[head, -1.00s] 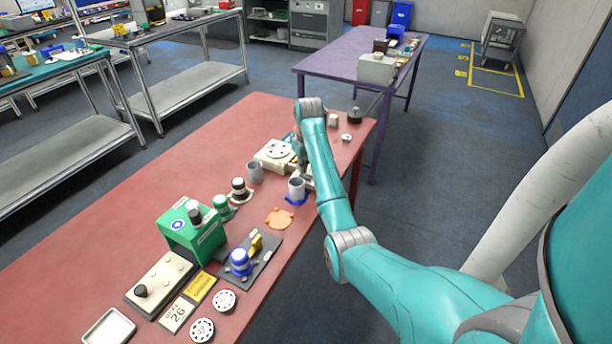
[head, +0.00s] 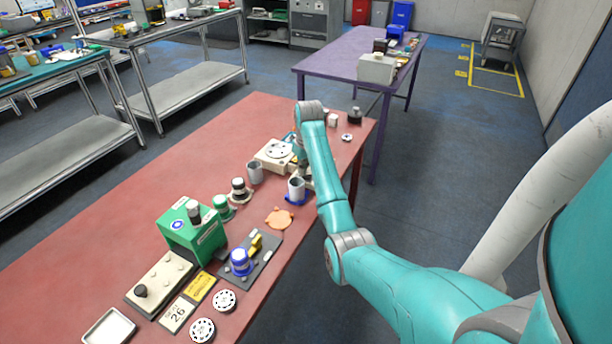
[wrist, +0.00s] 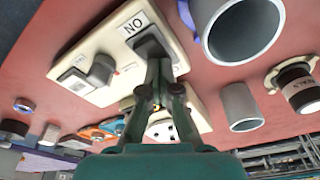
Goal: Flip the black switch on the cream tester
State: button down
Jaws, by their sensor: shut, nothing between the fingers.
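The cream tester (wrist: 122,24) shows in the wrist view as a flat box with an "ON" label (wrist: 134,23), a dark knob (wrist: 101,69) and a black switch (wrist: 149,43) beside the label. My gripper (wrist: 159,64) is shut and empty, its fingertips at the black switch and covering part of it. I cannot tell whether they press on it. In the head view my arm hides most of the tester, and only a small cream part (head: 309,182) shows beside the gripper.
A grey cup on a blue base (head: 296,187) stands close to the gripper, with a second grey cup (head: 255,173) behind it. A cream box with a round dial (head: 268,160) is near. Several fixtures crowd the red table's (head: 110,215) right edge; its left side is clear.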

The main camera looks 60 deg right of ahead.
jog(key=shift+r, duration=3.35)
